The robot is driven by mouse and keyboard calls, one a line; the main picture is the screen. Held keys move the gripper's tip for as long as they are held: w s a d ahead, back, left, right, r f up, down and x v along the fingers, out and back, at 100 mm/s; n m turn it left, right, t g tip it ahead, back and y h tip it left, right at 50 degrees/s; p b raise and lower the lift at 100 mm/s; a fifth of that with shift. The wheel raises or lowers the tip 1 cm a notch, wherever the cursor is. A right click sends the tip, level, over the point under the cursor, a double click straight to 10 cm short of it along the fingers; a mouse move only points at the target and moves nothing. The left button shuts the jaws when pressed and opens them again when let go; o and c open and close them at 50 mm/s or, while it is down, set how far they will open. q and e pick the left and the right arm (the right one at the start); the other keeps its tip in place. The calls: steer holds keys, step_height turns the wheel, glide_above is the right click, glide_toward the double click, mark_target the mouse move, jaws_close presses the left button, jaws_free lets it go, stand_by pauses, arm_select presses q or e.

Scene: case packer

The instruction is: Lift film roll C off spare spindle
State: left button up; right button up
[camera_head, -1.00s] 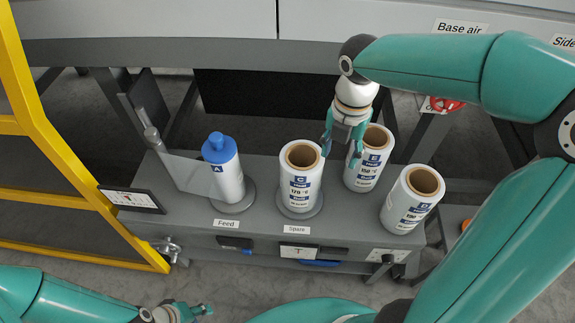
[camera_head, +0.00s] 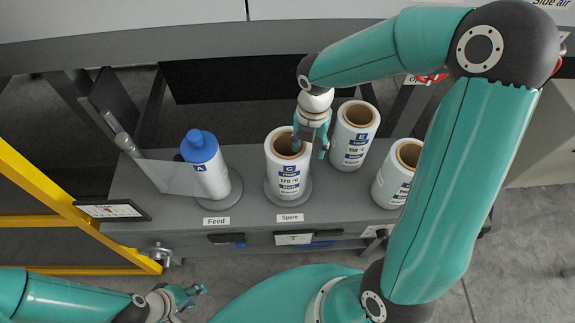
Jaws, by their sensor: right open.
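Film roll C (camera_head: 287,178), white with a blue label and a brown core, stands upright on the spare spindle's round base (camera_head: 272,197), above the "Spare" label (camera_head: 290,217). My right gripper (camera_head: 309,150) is open at the top of roll C. One finger is at the core opening and the other is outside the roll's right side. I cannot tell whether either finger touches the roll. My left gripper (camera_head: 190,297) is low at the front left, away from the rolls. I cannot tell whether its jaws are apart.
Roll A (camera_head: 208,172) with a blue cap stands on the feed spindle, its film running left. Roll E (camera_head: 353,140) stands close right of roll C. Another roll (camera_head: 393,180) stands further right, partly behind my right arm. A yellow frame (camera_head: 60,210) is at left.

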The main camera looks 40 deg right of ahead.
steer(key=shift+w+f, duration=0.2)
steer(key=shift+f, duration=1.3)
steer(key=shift+w+f, duration=0.15)
steer(key=shift+f, duration=1.3)
steer(key=shift+c, duration=0.2)
jaws_close()
steer(key=shift+w+r, duration=0.1)
